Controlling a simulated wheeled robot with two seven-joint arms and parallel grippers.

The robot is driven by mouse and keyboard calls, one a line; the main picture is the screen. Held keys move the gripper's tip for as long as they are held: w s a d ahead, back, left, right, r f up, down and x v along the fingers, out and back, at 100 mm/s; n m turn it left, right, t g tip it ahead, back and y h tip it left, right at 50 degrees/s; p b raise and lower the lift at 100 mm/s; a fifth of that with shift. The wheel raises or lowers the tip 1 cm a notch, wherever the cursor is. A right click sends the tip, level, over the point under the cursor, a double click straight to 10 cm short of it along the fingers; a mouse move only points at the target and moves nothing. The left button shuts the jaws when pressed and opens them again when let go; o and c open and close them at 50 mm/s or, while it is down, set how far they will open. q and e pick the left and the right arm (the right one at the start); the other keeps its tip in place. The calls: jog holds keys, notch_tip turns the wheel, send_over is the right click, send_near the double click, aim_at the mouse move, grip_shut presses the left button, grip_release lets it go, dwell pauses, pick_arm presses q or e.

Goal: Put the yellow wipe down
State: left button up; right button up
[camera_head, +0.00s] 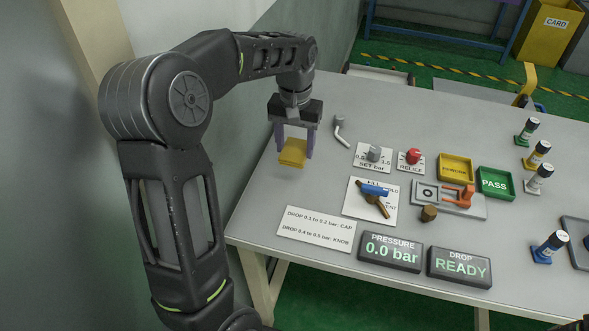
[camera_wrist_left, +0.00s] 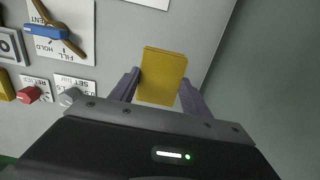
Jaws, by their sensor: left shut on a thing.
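The yellow wipe (camera_head: 292,156) is a small flat yellow block at the left end of the grey table. My left gripper (camera_head: 293,153) is shut on it, with one purple finger at each side. In the left wrist view the wipe (camera_wrist_left: 162,76) shows between the fingers (camera_wrist_left: 160,92). The gripper points down over the table near its left edge. I cannot tell whether the wipe touches the table top. My right gripper is not in view.
Right of the wipe stand a bent metal pipe (camera_head: 340,131), a grey knob (camera_head: 374,153), a red knob (camera_head: 413,156) and a blue-handled valve (camera_head: 374,191). A white instruction card (camera_head: 315,228) lies in front. Bare table lies between the wipe and the card.

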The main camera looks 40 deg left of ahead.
aim_at(295, 176)
pick_arm(q)
jog(key=shift+f, duration=1.35)
jog(key=shift+f, duration=0.1)
jog(key=shift+f, duration=2.4)
jog(key=shift+f, duration=0.2)
jog(key=o, duration=1.3)
jog(key=shift+r, duration=0.15)
notch_tip(295, 176, up, 12)
jog(key=shift+r, duration=0.1)
